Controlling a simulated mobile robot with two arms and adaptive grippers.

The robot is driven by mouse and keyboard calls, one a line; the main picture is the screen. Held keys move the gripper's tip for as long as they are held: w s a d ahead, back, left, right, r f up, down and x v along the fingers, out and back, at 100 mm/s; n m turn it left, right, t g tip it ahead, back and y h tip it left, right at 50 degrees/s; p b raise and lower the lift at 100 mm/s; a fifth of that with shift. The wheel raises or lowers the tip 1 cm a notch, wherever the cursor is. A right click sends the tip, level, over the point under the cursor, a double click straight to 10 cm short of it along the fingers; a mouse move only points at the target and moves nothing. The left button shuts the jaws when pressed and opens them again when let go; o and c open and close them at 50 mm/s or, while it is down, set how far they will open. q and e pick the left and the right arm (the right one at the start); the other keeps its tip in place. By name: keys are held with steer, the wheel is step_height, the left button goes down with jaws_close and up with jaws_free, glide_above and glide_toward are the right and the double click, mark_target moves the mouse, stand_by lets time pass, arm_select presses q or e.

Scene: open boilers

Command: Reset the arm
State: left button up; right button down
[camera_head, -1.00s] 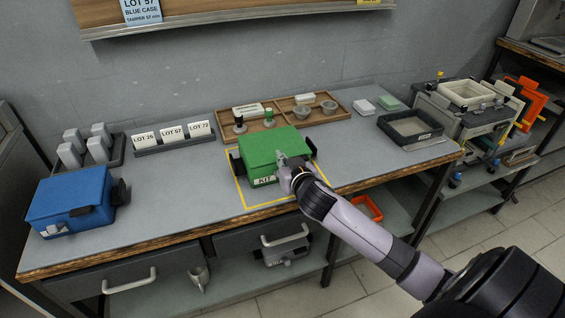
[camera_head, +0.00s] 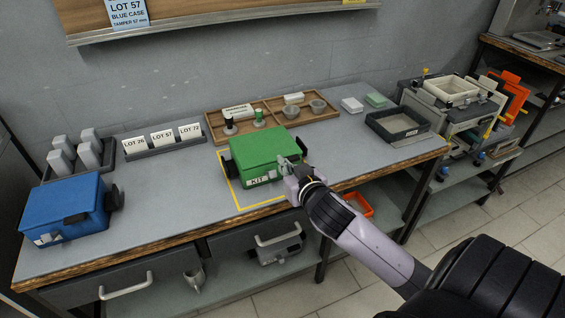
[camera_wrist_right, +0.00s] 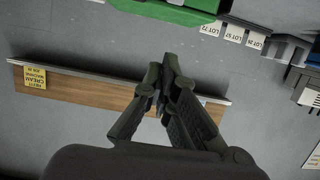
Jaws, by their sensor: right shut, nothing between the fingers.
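My right arm comes in from the lower right in the head view. My right gripper (camera_head: 284,163) is shut and empty at the front right of the green case (camera_head: 262,150). It overlaps the case's right edge in the picture; I cannot tell whether they touch. The case has a KIT label, looks closed, and sits within a yellow outline on the bench. In the right wrist view the shut fingers (camera_wrist_right: 165,75) meet at the tips, with part of the green case (camera_wrist_right: 180,10) at the top edge. My left gripper is not in view.
A blue case (camera_head: 62,208) stands at the bench's left end. A rack with LOT cards (camera_head: 163,144), a wooden tray (camera_head: 225,134) and a dark tray (camera_head: 372,127) line the back. The bench front between the cases is clear. Drawers (camera_head: 110,275) sit below.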

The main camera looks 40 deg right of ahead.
stand_by(0.4)
steer(key=s+a+f+n+g+y, duration=0.2)
steer(key=s+a+f+g, duration=0.55)
steer(key=s, duration=0.55)
steer(key=s+a+f+n+g+y, duration=0.2)
steer(key=s+a+f+n+g, duration=0.15)
steer(key=s+a+f, duration=0.6)
steer(key=s+d+f+g, duration=0.1)
steer(key=s+f, duration=0.1)
steer(key=f, duration=1.1)
steer(key=s+d+f, duration=0.1)
steer(key=s+f, duration=0.1)
steer(key=f, duration=1.1)
steer(key=s+d+f+g, duration=0.1)
steer(key=s+d+f, duration=0.2)
steer(key=s+f, duration=1.3)
steer(key=shift+s, duration=0.35)
